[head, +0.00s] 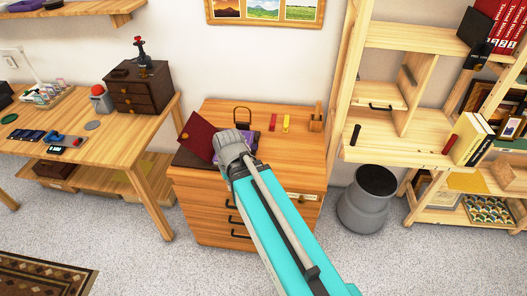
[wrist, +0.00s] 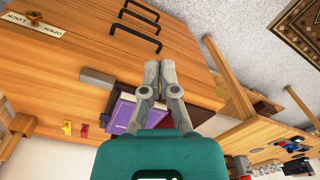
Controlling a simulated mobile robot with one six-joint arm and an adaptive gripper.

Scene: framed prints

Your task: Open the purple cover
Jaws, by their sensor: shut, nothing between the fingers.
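A purple book-like thing (wrist: 122,118) with small marks on its cover lies on the wooden cabinet top in the wrist view. Its cover looks closed, but part of it is hidden behind my gripper. In the head view only a purple edge (head: 250,143) shows beside my arm. My gripper (wrist: 160,64) is shut and empty, its fingertips together, and it overlaps the purple thing's right side in the wrist view. I cannot tell whether it touches it. A dark red cover (head: 198,135) stands tilted to the left of my arm.
The wooden cabinet (head: 282,150) has dark drawer handles. A desk (head: 75,150) is left, and shelves (head: 410,130) are right.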

